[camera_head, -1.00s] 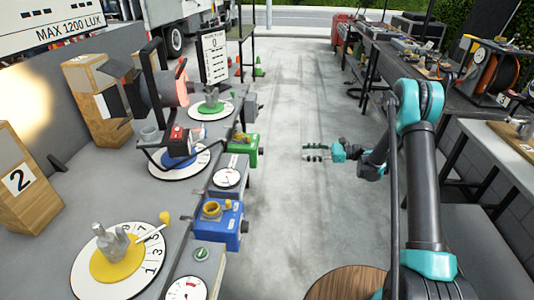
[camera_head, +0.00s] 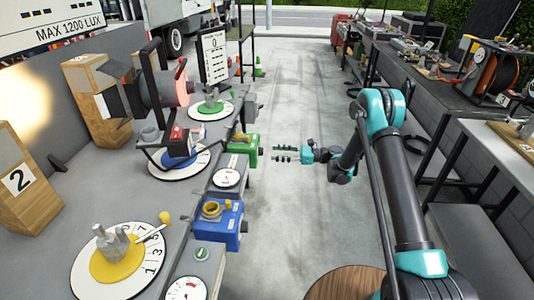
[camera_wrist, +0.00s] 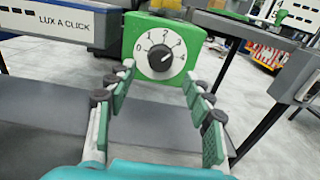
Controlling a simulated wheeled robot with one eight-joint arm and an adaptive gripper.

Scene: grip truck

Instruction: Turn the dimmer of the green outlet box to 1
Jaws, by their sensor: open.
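The green outlet box (camera_head: 243,148) sits at the right edge of the left bench in the head view. In the wrist view its green face (camera_wrist: 190,32) shows ahead, with a white numbered dial and a dark round dimmer knob (camera_wrist: 160,58). The knob's white mark appears to point to the upper right, near the 3. My gripper (camera_head: 285,153) is right of the box in the head view, pointing left at it with a gap between. In the wrist view my gripper (camera_wrist: 155,100) is open and empty, its green-padded fingers spread on either side below the knob.
A blue outlet box (camera_head: 222,224) stands nearer on the same bench edge, with round gauges (camera_head: 227,177) beside the boxes. A yellow turntable (camera_head: 118,262) and a spotlight are on the left bench. The aisle floor (camera_head: 290,100) is clear; another bench lies right.

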